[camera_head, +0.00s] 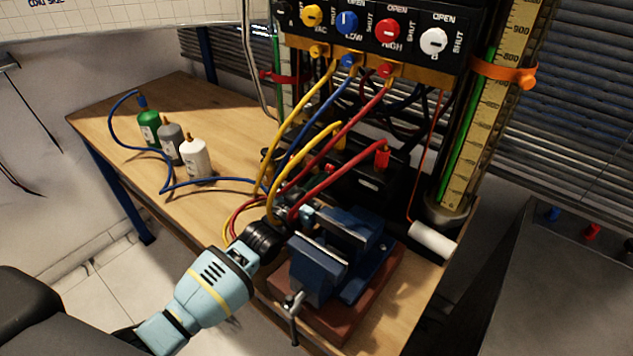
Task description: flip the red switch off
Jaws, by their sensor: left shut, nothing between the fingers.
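My left arm comes in from the lower left, and my left gripper (306,214) is at the far side of the blue vise, by the hoses. It is shut and empty, partly hidden by the vise. A dark box behind it has a red plug or switch-like part (382,157) on top, with a red hose running to it. A small red switch-like knob (592,231) stands on a grey panel (570,265) at the right edge, well apart from my left gripper. I cannot tell which red part is the switch, nor its position. My right gripper is out of view.
The blue vise (322,265) on its red-brown base stands at the bench front. A valve panel (370,32) with coloured knobs and hoses rises behind. Green, grey and white bottles (196,158) stand left on the wooden bench (115,115).

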